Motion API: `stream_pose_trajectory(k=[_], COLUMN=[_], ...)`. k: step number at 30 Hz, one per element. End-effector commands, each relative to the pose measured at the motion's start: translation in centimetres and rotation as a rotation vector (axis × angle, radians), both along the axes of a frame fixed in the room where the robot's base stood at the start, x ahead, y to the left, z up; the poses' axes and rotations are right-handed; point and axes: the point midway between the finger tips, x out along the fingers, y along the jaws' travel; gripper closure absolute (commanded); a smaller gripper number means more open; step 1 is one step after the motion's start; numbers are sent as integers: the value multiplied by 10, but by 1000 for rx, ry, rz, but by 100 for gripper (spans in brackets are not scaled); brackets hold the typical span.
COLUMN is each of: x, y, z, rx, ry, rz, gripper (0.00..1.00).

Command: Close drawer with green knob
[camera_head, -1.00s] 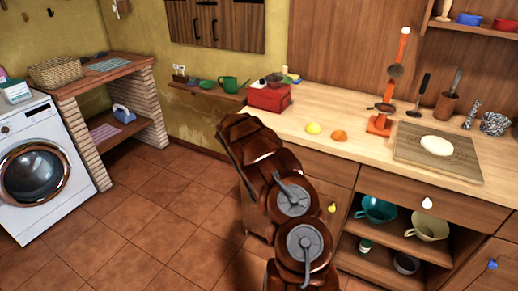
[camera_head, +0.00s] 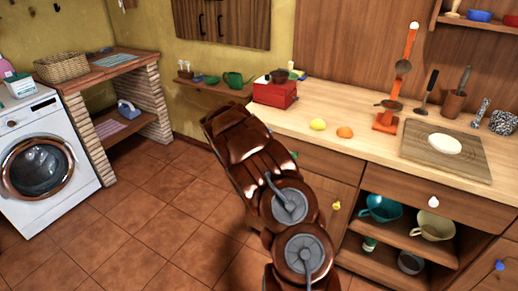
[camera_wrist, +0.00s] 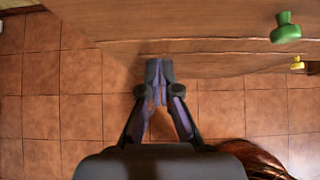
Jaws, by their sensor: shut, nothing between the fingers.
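The green knob (camera_wrist: 286,27) sticks out from a brown wooden drawer front (camera_wrist: 200,28) at the upper right of the wrist view. A small bit of the green knob (camera_head: 295,154) shows at the edge of my arm in the head view. My gripper (camera_wrist: 159,68) is shut and empty, with its fingertips close to the wooden front's lower edge, left of the knob. I cannot tell whether they touch it. My arm hides most of this drawer in the head view, so how far it stands out is unclear.
A yellow knob (camera_head: 336,205) is on the cabinet front below, and a white knob (camera_head: 434,202) is on a drawer to the right. Open shelves hold cups. The tiled floor (camera_head: 150,225) left of my arm is clear, up to the washing machine (camera_head: 38,160).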

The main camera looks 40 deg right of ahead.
Motion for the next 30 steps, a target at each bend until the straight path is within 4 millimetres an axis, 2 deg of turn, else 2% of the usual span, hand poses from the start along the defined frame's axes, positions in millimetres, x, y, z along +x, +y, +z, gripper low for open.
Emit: stream_pose_trajectory(k=[3,15,30], x=[-2,-12,-17], y=[11,43,52], z=[14,46,57], rx=[-3,0,3], ry=[-5,-2,-6], rz=[1,-1,-13], gripper=[100,100,100])
